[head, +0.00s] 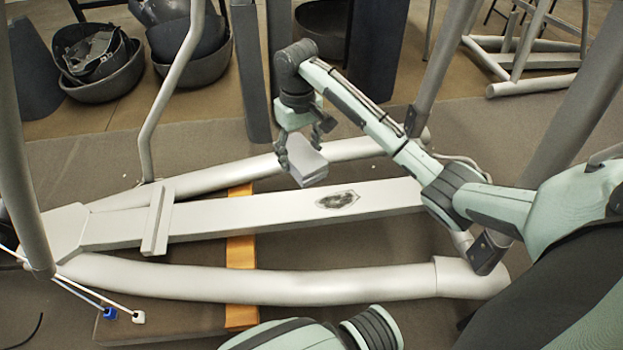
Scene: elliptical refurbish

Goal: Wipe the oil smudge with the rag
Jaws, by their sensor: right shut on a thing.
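The oil smudge (338,200) is a dark patch on the pale flat beam (270,213) of the elliptical frame, right of the picture's middle. My right gripper (303,153) hangs above the beam, up and left of the smudge. It is shut on the rag (307,164), a grey-white folded piece. The rag seems apart from the smudge, which is fully visible. My left arm shows only as a link at the bottom edge; its gripper is out of view.
Curved pale tubes (270,285) run in front of and behind the beam. A wooden strip (241,255) lies under the frame. An upright bent rod (160,95) stands at left. Dark bowls (200,62) stand at the back. White-tipped cables (138,317) lie at front left.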

